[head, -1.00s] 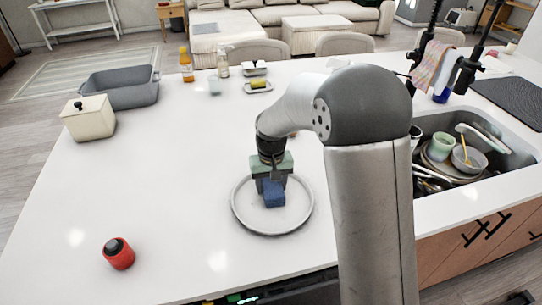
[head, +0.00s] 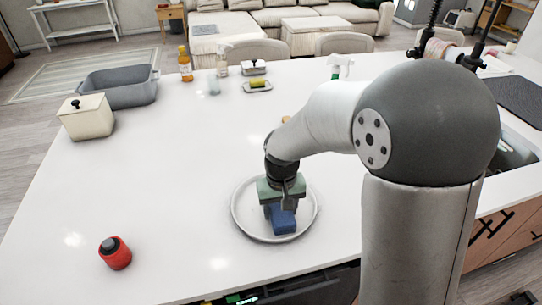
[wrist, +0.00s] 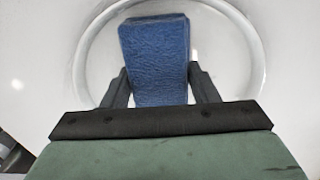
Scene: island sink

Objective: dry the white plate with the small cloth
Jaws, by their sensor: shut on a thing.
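The white plate (head: 240,222) lies on the white counter in the head view, and its raised rim also shows in the wrist view (wrist: 258,62). My gripper (head: 278,208) is over the plate's middle and points down. It is shut on the small blue cloth (head: 283,222), which looks like a folded block. In the wrist view the cloth (wrist: 155,60) sits between the two dark fingers, inside the plate's rim. The cloth appears at or just above the plate's surface; I cannot tell whether it touches. The gripper body hides part of the plate.
A red jar (head: 115,253) stands at the front left. A cream lidded box (head: 86,118) and a grey basin (head: 122,86) are at the left back. Bottles (head: 185,64) and a yellow sponge on a dish (head: 257,84) stand behind. The sink at right is mostly hidden by my arm.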

